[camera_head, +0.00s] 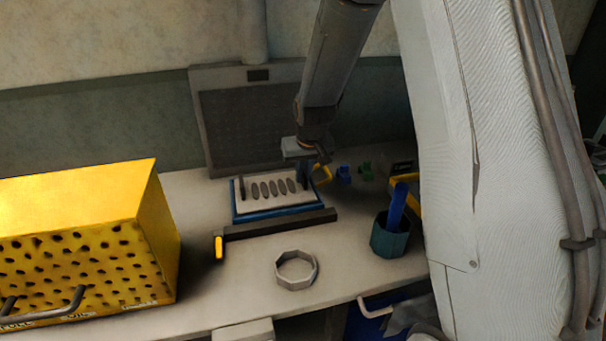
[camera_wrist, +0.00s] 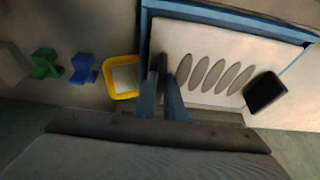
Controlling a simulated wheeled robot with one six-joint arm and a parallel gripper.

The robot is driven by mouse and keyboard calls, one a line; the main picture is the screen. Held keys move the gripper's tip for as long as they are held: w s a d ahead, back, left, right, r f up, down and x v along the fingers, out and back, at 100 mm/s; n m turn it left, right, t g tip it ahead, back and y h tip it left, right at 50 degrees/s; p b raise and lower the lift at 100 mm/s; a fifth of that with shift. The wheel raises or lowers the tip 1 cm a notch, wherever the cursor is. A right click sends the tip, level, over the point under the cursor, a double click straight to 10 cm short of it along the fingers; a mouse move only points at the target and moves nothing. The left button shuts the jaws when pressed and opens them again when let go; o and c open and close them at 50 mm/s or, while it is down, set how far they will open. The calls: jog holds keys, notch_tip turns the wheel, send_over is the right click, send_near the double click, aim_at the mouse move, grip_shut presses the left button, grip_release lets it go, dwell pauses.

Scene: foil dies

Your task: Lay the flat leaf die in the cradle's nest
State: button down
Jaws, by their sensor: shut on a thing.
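The leaf die is a pale flat plate (camera_head: 285,203) with a row of several dark leaf-shaped slots and a dark upright piece at each end. It lies within the outline of the blue cradle (camera_head: 277,214), roughly square to it. I cannot tell whether it rests on the nest floor or hangs just above. My gripper (camera_head: 308,168) is at the plate's right end in the head view and shut on the upright there.
A dark bar (camera_head: 280,223) with a yellow end lies before the cradle. A pale octagonal ring (camera_head: 296,284), a teal cup (camera_head: 389,239) and a large yellow perforated box (camera_head: 150,205) stand around. A yellow frame (camera_wrist: 108,77) and small blue (camera_wrist: 84,69) and green (camera_wrist: 45,63) shapes lie near my gripper.

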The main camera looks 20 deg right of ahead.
jog(key=shift+f, duration=0.2)
jog(key=shift+f, duration=0.1)
jog(key=c, duration=1.8)
grip_release()
jog(key=shift+f, duration=0.1)
jog(key=shift+c, duration=0.2)
jog(key=b+v, duration=0.3)
jog(key=v, duration=0.9)
jog(key=s+f+g, duration=0.1)
jog(key=s+f, duration=0.2)
jog(key=s, duration=0.5)
jog(key=s+f+g, duration=0.1)
jog(key=s+f, duration=0.2)
jog(key=s, duration=0.4)
jog(key=s+f+g, duration=0.1)
jog(key=s+f, duration=0.3)
jog(key=s, duration=0.4)
jog(key=shift+s+g, duration=0.3)
jog(key=shift+s, duration=0.05)
